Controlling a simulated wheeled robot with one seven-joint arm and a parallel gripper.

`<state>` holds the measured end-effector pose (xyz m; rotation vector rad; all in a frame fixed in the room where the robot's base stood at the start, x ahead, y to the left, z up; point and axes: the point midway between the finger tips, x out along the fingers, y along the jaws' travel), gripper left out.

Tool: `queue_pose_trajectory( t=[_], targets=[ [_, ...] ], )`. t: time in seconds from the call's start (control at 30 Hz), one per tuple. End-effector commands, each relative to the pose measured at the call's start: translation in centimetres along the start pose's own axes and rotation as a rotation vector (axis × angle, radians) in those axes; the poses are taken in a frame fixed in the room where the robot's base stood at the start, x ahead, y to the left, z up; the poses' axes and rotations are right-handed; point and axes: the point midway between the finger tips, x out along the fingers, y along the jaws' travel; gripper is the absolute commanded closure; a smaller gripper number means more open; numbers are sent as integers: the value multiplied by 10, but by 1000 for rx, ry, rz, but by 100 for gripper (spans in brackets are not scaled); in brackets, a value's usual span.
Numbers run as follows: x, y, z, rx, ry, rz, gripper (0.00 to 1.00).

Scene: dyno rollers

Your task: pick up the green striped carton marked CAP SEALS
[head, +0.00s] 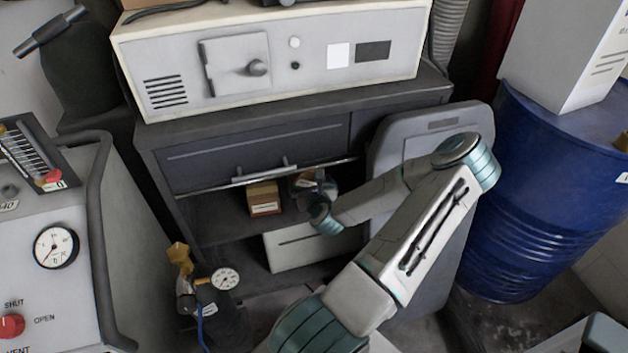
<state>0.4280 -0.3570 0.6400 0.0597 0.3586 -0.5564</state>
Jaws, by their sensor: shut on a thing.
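My gripper (318,183) is inside the open shelf of the dark cabinet, beside a small brown carton (302,182) with a pale label. It is shut on that carton, as far as the small, partly covered view shows. The carton's stripe and lettering are too small to read, and its right side is hidden by my gripper. Another brown carton (264,199) with a white and reddish label stands on the shelf to the left, apart from my gripper.
The cabinet (400,98) has a drawer front with a handle (265,170) just above the shelf opening. A pale box (295,250) is below. A blue drum (530,190) stands right, a gauge panel (50,220) left. A grey panel (465,225) stands behind my arm.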

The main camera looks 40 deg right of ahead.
Motion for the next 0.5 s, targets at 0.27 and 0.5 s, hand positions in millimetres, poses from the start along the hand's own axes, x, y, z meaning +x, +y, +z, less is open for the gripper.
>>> queue_pose_trajectory(
  t=[0.27,0.5],
  targets=[
    [-78,-11,-36,49,37,11,100],
    [-114,-13,-40,48,28,11,100]
  ],
)
